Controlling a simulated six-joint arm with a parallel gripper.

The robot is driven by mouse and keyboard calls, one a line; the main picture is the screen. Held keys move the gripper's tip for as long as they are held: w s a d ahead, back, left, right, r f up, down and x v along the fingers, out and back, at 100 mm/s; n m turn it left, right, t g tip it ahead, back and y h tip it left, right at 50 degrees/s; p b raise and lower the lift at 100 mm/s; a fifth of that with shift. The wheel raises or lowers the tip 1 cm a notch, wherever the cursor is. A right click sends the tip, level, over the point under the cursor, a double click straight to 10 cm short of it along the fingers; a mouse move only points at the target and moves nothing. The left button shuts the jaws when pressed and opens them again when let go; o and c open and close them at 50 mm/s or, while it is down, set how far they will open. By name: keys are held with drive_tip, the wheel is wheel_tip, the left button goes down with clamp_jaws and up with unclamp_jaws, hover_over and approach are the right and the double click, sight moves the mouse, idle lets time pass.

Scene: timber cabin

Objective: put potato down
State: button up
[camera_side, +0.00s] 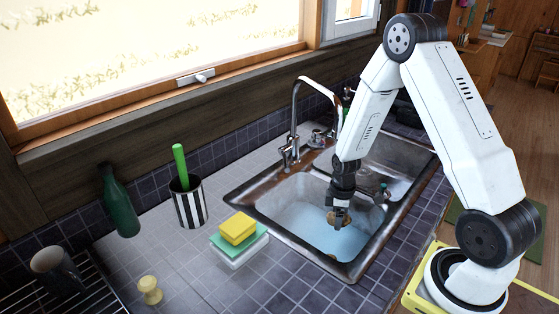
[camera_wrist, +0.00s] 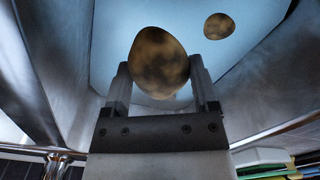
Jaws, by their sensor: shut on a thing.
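A brown mottled potato (camera_wrist: 159,62) sits between the two fingers of my gripper (camera_wrist: 161,88) in the wrist view. The gripper is shut on it. In the side view my gripper (camera_side: 338,216) points down into the near sink bowl (camera_side: 282,204), over pale blue water (camera_side: 312,230). The held potato is small and partly hidden by the fingers there. A second potato (camera_wrist: 219,26) lies apart in the water in the wrist view. I cannot tell whether the held potato touches the water.
The faucet (camera_side: 296,110) stands behind the sink. A yellow and green sponge stack (camera_side: 238,230), a striped cup (camera_side: 188,203) with a green-handled tool, a green bottle (camera_side: 119,205) and a dark mug (camera_side: 55,272) on a rack stand left.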

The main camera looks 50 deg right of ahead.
hover_over(333, 245)
drive_tip(key=shift+f, duration=2.65)
drive_tip(key=shift+f, duration=2.05)
drive_tip(key=shift+f, duration=0.15)
drive_tip(key=o, duration=1.2)
drive_tip(key=shift+d+r, duration=0.15)
drive_tip(key=shift+r, duration=6)
